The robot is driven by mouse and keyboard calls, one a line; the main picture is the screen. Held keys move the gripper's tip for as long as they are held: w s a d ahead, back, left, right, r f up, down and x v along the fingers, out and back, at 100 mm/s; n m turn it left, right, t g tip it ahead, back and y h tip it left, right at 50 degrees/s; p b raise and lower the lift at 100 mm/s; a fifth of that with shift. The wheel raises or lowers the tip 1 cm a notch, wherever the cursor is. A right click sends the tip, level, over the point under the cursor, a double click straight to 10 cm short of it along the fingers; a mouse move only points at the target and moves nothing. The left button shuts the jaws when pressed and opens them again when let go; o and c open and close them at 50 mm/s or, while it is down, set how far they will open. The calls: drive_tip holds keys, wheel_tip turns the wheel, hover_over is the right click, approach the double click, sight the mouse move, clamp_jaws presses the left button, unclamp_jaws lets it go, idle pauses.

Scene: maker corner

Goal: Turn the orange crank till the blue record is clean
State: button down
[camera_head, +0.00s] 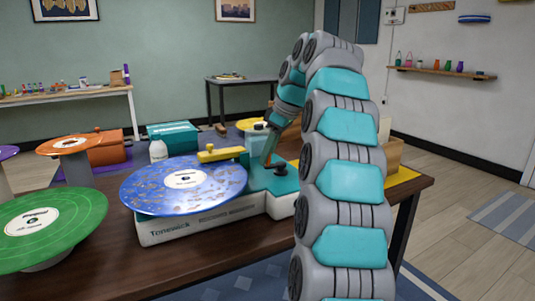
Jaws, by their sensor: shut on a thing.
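The blue record (150,192) lies on the white and teal cleaning machine (190,230), speckled with brownish marks around its white label. A yellow bar (222,154) sits over the record's back edge. My gripper (270,152) reaches down at the machine's right end, beside its teal upright block. It is shut on a small orange part, which I take to be the orange crank (268,161). Most of the crank and the fingertips are small or hidden, so the crank's angle is unclear.
A green record (50,228) and an orange record (77,143) stand on supports at left. A white bottle (158,151), teal case (173,137) and orange case (107,148) stand behind. A wooden box (393,153) is to the right of my arm. The table's front strip is clear.

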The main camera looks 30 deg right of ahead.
idle(0.4)
